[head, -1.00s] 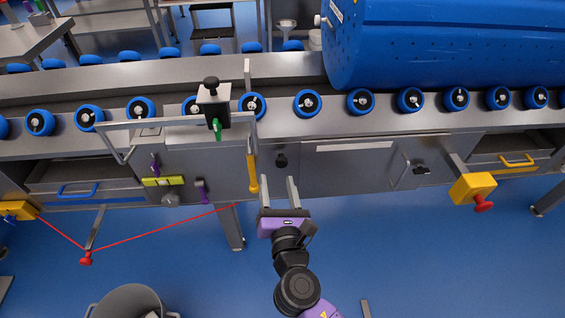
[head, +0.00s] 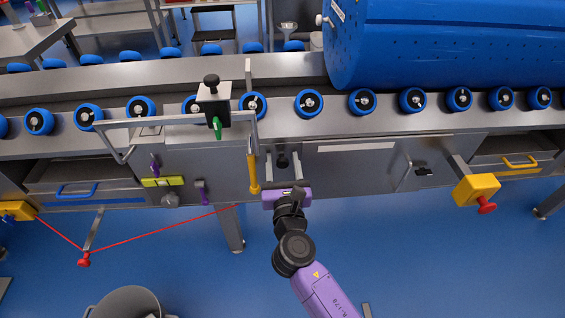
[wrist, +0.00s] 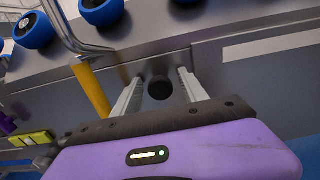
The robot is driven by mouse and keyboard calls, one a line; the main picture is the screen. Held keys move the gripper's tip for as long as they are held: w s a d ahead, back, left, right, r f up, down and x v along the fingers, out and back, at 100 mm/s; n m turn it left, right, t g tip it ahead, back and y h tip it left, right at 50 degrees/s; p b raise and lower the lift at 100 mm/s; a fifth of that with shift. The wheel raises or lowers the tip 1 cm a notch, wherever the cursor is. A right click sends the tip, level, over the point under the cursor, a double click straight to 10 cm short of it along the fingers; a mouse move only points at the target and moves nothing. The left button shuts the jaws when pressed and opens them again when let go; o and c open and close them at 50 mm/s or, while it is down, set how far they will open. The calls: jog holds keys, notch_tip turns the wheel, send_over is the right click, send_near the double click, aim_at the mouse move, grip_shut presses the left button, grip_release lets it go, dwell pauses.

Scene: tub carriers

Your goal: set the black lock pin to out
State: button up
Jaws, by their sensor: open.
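The black lock pin (head: 282,161) is a small round black knob on the steel front panel, below the conveyor edge. In the wrist view the black lock pin (wrist: 160,89) shows end-on as a dark disc. My gripper (head: 283,155) reaches up to the panel with one finger on each side of the knob. In the wrist view my gripper (wrist: 161,76) is open, with a gap between each finger and the knob. I cannot tell how far the pin stands out from the panel.
A yellow handle (head: 253,173) hangs close to the left of my gripper. A bent steel rail (head: 170,122) and a post with a black knob (head: 211,80) stand farther left. A yellow box with a red button (head: 476,190) juts out at the right.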

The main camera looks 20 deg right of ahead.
grip_shut()
dwell(1.4)
